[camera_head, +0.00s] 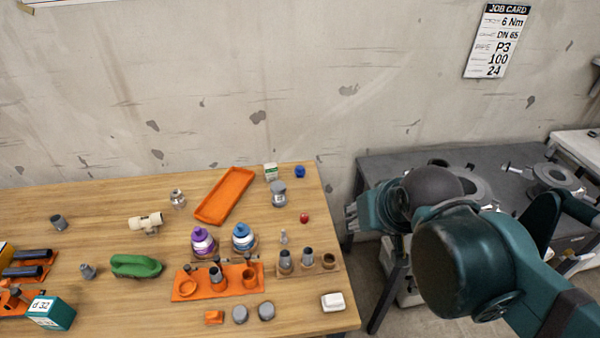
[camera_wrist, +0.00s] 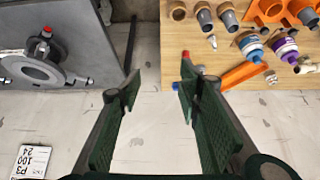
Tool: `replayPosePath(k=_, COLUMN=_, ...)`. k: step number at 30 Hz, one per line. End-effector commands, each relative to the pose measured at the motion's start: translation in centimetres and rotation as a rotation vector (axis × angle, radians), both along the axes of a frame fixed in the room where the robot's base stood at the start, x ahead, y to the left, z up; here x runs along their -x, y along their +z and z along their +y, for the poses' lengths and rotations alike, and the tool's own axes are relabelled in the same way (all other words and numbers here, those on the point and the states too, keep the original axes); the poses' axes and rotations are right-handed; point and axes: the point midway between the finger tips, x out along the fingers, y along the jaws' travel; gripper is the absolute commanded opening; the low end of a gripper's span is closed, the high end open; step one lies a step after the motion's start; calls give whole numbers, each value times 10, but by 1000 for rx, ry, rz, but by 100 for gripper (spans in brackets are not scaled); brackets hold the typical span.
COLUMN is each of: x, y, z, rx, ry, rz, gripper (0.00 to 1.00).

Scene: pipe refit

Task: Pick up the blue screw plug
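The small blue screw plug (camera_head: 300,171) sits near the back right corner of the wooden table in the head view. In the wrist view it shows as a small blue spot (camera_wrist: 176,87), partly hidden behind the right finger. My gripper (camera_wrist: 157,88) is open, with its two dark green fingers spread wide and nothing between them. In the head view my gripper (camera_head: 353,216) is above the gap between the wooden table and the grey table, to the right of the plug and apart from it.
A red cap (camera_head: 304,217) lies in front. An orange tray (camera_head: 225,195) lies farther left. The grey table (camera_head: 400,165) on the right holds flanges. The wall stands behind.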

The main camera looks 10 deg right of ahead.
Motion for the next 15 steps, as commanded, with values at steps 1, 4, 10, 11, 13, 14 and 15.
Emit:
replayPosePath(k=1, x=-6, y=4, z=0, rx=-4, ry=-9, rz=6, gripper=35)
replayPosePath(k=4, x=-17, y=10, z=1, rx=-16, ry=-35, rz=22, gripper=35)
replayPosePath(k=10, x=-44, y=23, z=2, rx=-41, ry=-98, rz=54, gripper=35)
replayPosePath(k=11, x=-48, y=25, z=2, rx=-45, ry=-109, rz=59, gripper=35)
replayPosePath(k=13, x=-58, y=28, z=2, rx=-52, ry=-132, rz=70, gripper=35)
replayPosePath(k=14, x=-62, y=29, z=3, rx=-55, ry=-141, rz=76, gripper=35)
replayPosePath(k=15, x=-68, y=31, z=3, rx=-59, ry=-155, rz=82, gripper=35)
